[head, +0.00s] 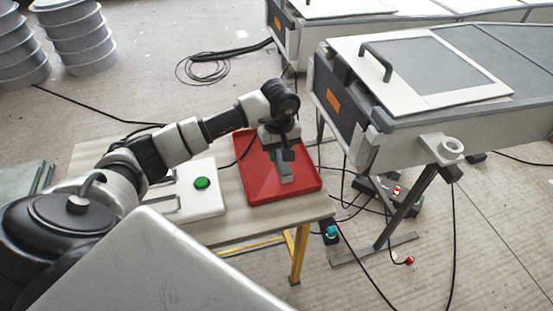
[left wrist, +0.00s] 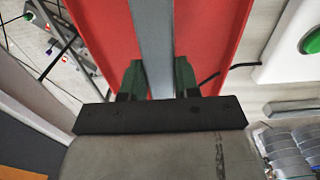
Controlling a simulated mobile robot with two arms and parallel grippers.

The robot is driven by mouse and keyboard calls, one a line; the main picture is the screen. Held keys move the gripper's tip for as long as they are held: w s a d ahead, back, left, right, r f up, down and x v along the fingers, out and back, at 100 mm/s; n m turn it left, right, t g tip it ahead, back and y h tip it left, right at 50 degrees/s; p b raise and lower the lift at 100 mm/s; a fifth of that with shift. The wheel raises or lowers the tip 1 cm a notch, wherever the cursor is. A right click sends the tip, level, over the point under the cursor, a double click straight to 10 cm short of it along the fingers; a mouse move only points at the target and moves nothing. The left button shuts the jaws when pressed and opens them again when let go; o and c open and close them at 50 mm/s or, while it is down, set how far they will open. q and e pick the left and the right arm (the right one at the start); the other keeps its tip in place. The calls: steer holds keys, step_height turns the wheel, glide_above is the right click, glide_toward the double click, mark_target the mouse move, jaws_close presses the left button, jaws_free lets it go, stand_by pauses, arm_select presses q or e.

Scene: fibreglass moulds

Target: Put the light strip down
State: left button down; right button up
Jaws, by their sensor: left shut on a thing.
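The light strip (left wrist: 153,40) is a flat grey bar. My left gripper (left wrist: 158,80) is shut on it, with a dark green finger on each side. In the head view my left gripper (head: 283,157) points down over the red tray (head: 256,188), and the strip's grey end (head: 285,174) shows below the fingers. The red tray also shows behind the strip in the left wrist view (left wrist: 215,35). I cannot tell whether the strip touches the tray floor. My right gripper is not in view.
The tray stands on a small table (head: 230,232) with yellow legs. A white panel with a green button (head: 202,183) lies left of the tray. A large mould machine (head: 400,100) stands to the right. Cables (head: 345,205) run over the floor between them.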

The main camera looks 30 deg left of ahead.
arm_select(q)
steer(key=shift+w+a+f, duration=0.3)
steer(key=shift+a+f, duration=0.15)
steer(key=shift+a, duration=0.1)
step_height(320, 180, down, 4)
steer(key=shift+r, duration=0.1)
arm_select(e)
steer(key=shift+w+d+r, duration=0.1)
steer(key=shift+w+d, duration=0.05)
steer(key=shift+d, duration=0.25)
arm_select(q)
steer(key=shift+f, duration=0.2)
steer(key=c, duration=0.8)
jaws_free()
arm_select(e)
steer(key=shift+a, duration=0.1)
